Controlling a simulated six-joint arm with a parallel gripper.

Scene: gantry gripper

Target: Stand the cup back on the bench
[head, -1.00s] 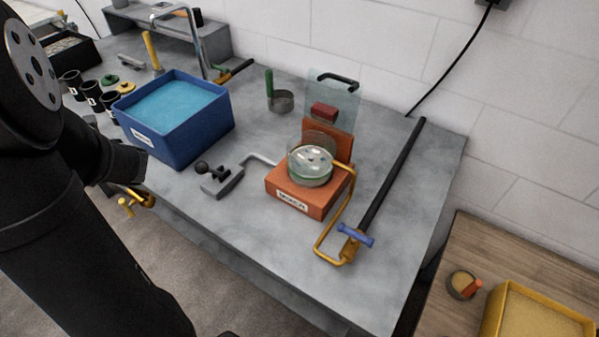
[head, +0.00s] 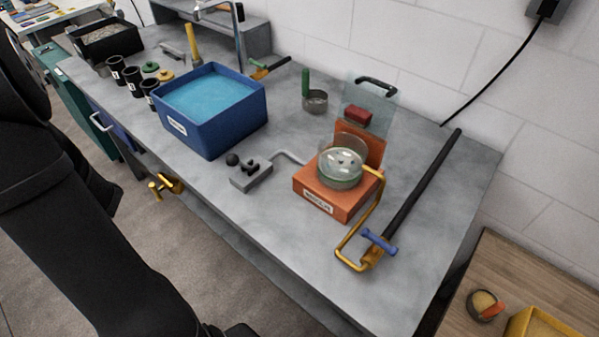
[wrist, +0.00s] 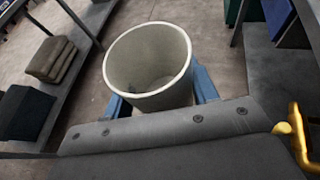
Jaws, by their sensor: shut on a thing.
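A pale, greyish-white cup (wrist: 150,90) sits between the blue fingers of my gripper (wrist: 160,96) in the wrist view. The fingers are shut on its sides, and its open mouth faces the camera. Its base is hidden, and floor shows behind and around it. The head view shows neither the cup nor my gripper, only my black arm at the left. The grey bench (head: 400,290) runs across the head view, with bare top along its front and right parts.
A blue bin (head: 208,125) of blue liquid, several black cups (head: 133,82), an orange block (head: 330,198) bearing a glass dish, and a long black bar (head: 420,190) occupy the bench. A yellow clamp (head: 165,186) projects from its front edge. A wooden table (head: 520,270) stands at right.

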